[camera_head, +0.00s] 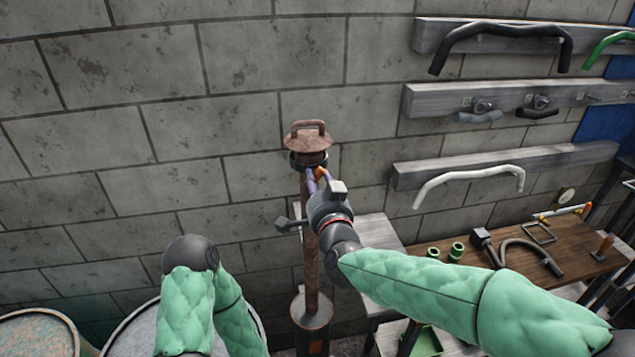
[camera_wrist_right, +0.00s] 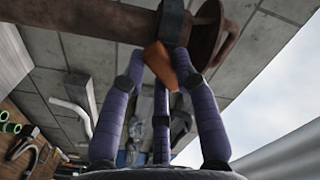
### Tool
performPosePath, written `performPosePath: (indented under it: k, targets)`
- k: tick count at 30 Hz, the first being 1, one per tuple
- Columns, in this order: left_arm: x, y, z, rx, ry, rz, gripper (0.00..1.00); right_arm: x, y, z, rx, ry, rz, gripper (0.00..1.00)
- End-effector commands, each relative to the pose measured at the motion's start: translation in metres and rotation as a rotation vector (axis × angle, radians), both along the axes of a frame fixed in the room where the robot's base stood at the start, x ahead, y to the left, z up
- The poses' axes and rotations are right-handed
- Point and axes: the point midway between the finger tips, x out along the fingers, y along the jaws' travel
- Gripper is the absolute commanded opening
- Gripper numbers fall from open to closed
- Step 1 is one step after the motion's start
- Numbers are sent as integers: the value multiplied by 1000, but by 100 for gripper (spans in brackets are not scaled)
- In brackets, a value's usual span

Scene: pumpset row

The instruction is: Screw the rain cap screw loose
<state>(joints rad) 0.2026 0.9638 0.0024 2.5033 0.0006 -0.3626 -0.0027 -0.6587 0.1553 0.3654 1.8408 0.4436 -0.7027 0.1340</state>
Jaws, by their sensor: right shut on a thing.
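The rusty rain cap (camera_head: 307,143), with a loop handle on top, sits on an upright rusty pipe (camera_head: 309,268). A dark clamp band (camera_head: 308,162) runs around the pipe just under it. My right gripper (camera_head: 317,180) is at this band, its purple fingers shut on the orange rain cap screw (camera_head: 322,173). In the right wrist view the orange screw (camera_wrist_right: 160,66) sits between the fingertips, below the dark band (camera_wrist_right: 173,20). The fingers partly hide the screw. My left arm is low at the left; its gripper is out of view.
A grey block wall stands close behind the pipe. Wall rails at the right hold a black hose (camera_head: 505,33) and a white hose (camera_head: 468,180). A wooden bench (camera_head: 560,245) with tools and green rings (camera_head: 456,250) is at the right. Drums (camera_head: 40,335) stand lower left.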

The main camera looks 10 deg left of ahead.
Motion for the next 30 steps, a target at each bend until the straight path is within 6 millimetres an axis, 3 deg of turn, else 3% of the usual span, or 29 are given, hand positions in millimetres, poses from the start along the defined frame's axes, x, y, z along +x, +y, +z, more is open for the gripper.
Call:
performPosePath:
  k: [18,30]
  targets:
    - [0,0,16,0,0,0,40,1,-2,2,-515,-211,1,0]
    - [0,0,23,0,0,0,40,1,-2,3,-694,-287,1,0]
